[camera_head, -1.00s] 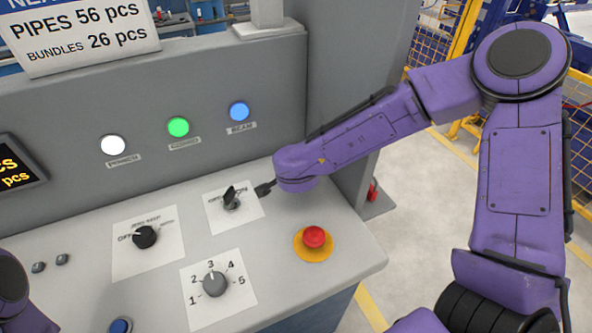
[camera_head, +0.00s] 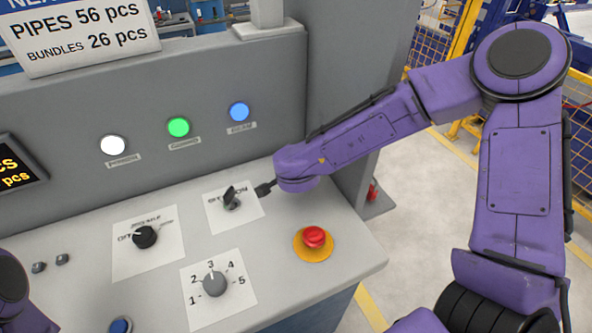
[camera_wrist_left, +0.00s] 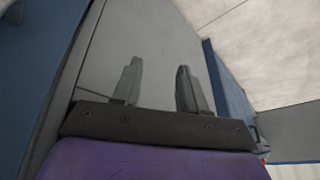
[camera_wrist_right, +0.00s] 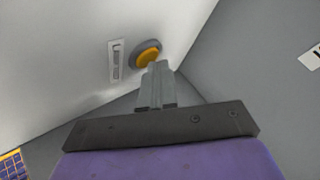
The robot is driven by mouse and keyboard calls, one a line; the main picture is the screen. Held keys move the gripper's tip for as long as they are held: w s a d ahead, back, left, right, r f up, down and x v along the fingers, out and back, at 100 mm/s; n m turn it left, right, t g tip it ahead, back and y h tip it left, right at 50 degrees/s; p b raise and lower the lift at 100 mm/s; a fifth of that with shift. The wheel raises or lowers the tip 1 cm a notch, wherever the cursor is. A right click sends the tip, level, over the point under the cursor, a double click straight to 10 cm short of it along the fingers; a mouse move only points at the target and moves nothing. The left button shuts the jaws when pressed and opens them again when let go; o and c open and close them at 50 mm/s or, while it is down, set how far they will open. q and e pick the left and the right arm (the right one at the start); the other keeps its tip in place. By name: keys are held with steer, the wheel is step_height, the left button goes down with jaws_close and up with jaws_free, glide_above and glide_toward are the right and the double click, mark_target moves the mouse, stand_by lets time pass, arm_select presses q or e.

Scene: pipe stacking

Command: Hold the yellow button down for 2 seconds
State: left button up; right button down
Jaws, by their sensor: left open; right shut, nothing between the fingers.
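The yellow button (camera_wrist_right: 147,52), round in a grey ring, sits on a pale panel in the right wrist view, beside a small label (camera_wrist_right: 115,61). My right gripper (camera_wrist_right: 158,66) is shut and empty; its fingertips overlap the lower edge of the button's ring in this view. I cannot tell if they touch it. My left gripper (camera_wrist_left: 158,82) is open and empty in the left wrist view.
The console top (camera_head: 345,262) carries a red mushroom button (camera_head: 314,237) on a yellow disc, a numbered dial (camera_head: 215,284), a black selector (camera_head: 144,237) and a blue button (camera_head: 121,326). White, green and blue lamps (camera_head: 178,127) sit on the upright panel.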

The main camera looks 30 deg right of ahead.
stand_by(0.5)
steer(key=shift+r+p, duration=0.8)
steer(key=shift+p, duration=0.3)
step_height(320, 180, up, 5)
steer(key=p, duration=0.5)
steer(key=shift+p, duration=0.4)
